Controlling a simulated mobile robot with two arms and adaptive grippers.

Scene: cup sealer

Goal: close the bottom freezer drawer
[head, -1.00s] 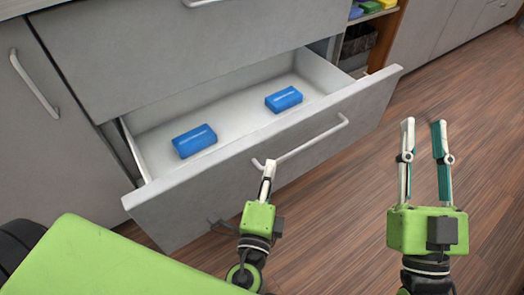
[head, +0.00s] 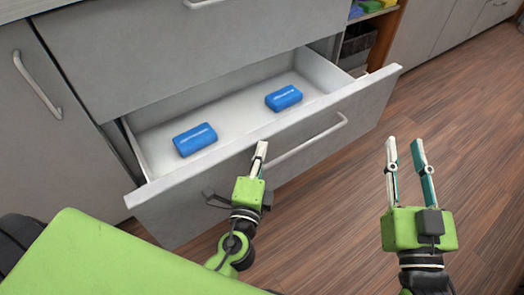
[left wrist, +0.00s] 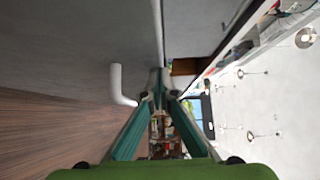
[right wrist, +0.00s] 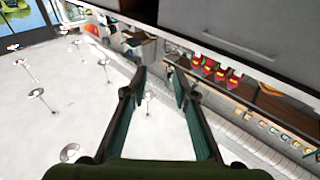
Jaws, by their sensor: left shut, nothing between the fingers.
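The bottom drawer (head: 165,197) is pulled out in the head view, a grey front with a white inside. Its pale bar handle (head: 310,139) is on the front, and a handle also shows in the left wrist view (left wrist: 118,84). Two blue packs lie inside, one at the left (head: 194,139) and one at the right (head: 284,98). My left gripper (head: 261,148) is shut and empty near the top edge of the drawer front, left of the handle; whether it touches cannot be told. My right gripper (head: 403,142) is open and empty, right of the drawer, over the floor.
A closed drawer front (head: 190,50) with its own handle is above the open drawer. A grey cabinet door (head: 45,135) stands at the left. An open shelf (head: 358,45) holds goods at the back right. The wooden floor (head: 465,120) is clear at the right.

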